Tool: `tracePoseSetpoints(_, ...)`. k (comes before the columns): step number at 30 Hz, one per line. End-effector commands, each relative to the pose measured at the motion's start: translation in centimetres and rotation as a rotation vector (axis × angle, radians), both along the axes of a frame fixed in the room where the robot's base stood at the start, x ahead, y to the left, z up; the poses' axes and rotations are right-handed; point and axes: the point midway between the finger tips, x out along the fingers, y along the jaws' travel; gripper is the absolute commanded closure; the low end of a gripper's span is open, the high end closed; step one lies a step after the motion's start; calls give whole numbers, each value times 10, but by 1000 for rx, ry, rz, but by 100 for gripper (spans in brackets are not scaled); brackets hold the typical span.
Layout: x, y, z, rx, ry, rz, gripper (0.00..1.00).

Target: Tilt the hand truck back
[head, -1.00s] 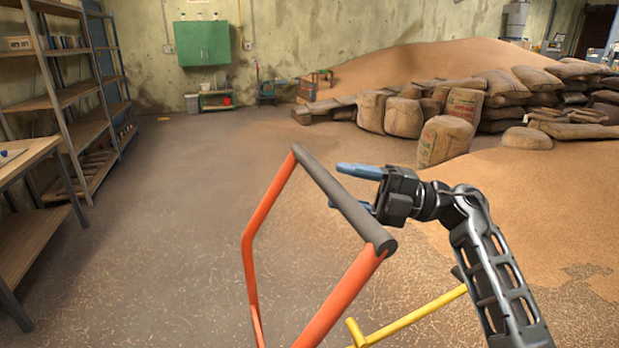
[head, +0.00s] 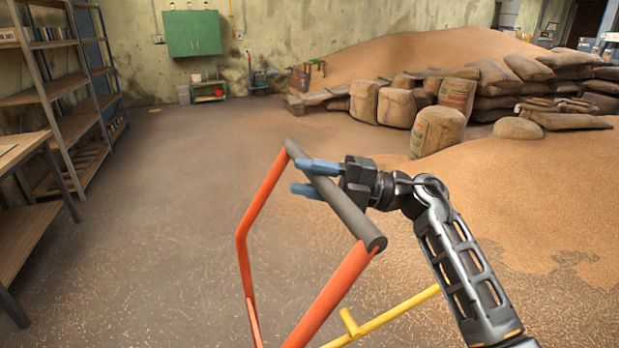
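The hand truck (head: 335,290) stands in the lower middle of the head view, with orange-red side tubes and a dark grey crossbar handle (head: 345,208) at the top. Only its upper part is in view; its lower part and wheels are out of frame. My gripper (head: 302,176), with two blue fingers, is at the upper left part of the handle. One finger passes over the near side of the bar and the other comes out behind it, so the bar lies between them. The fingers are close together around it; their contact is partly hidden.
A yellow bar (head: 395,312) runs low beside the hand truck. A grain heap (head: 520,200) spreads over the right side, with stacked sacks (head: 436,131) behind. Shelves (head: 70,95) and a workbench (head: 25,195) line the left. The floor left of the hand truck is clear.

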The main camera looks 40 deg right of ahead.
Motion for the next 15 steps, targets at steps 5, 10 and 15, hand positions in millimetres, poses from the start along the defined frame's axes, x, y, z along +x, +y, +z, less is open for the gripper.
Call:
tracePoseSetpoints(5,0,0,-1,0,1,0,85)
tracePoseSetpoints(10,0,0,-1,0,1,0,100)
tracePoseSetpoints(15,0,0,-1,0,1,0,100)
